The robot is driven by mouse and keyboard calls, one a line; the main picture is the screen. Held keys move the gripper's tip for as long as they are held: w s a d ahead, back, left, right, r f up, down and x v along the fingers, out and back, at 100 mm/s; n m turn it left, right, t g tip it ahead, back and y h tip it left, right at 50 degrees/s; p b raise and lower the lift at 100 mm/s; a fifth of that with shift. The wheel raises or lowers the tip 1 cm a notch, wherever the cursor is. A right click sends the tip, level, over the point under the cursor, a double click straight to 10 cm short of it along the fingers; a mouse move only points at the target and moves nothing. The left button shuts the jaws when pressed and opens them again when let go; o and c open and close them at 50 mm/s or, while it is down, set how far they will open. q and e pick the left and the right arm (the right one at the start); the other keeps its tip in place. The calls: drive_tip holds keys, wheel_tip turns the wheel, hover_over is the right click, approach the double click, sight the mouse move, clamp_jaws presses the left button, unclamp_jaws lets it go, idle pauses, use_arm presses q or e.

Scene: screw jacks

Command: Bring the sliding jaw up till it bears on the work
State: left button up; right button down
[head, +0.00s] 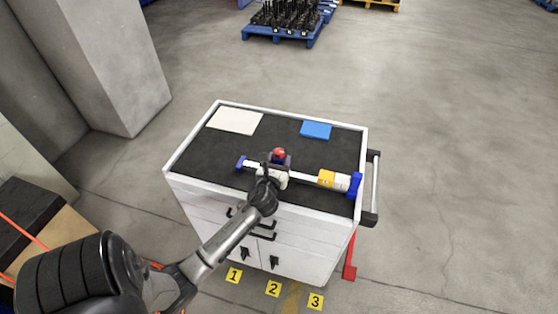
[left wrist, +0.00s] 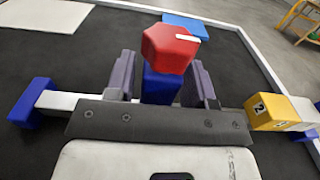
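A bar clamp lies on the black mat of a white cabinet, its pale bar (head: 304,177) running left to right. The sliding jaw is a blue block (left wrist: 162,86) with a red knob (head: 279,154); the knob also shows in the left wrist view (left wrist: 169,48). My left gripper (left wrist: 162,80) has its fingers on either side of the blue block, with narrow gaps seemingly visible. The work, a yellow and white piece (head: 326,178), lies at the right against the blue end jaw (head: 355,186). Bare bar separates it from the sliding jaw. My right gripper is not in view.
A blue end piece (head: 241,162) caps the bar's left end. A cream plate (head: 234,121) and a blue plate (head: 316,130) lie at the back of the cabinet top (head: 205,150). Numbered yellow floor marks (head: 273,289) are in front. The floor to the right is clear.

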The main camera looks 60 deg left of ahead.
use_arm(q)
clamp_jaws()
drive_tip(key=w+d+p, duration=0.1)
drive_tip(key=w+d, duration=0.4)
drive_tip(key=d, duration=0.1)
drive_tip(key=shift+w, duration=0.2)
drive_tip(key=shift+o, duration=1.2)
unclamp_jaws()
drive_tip(key=shift+a, duration=0.1)
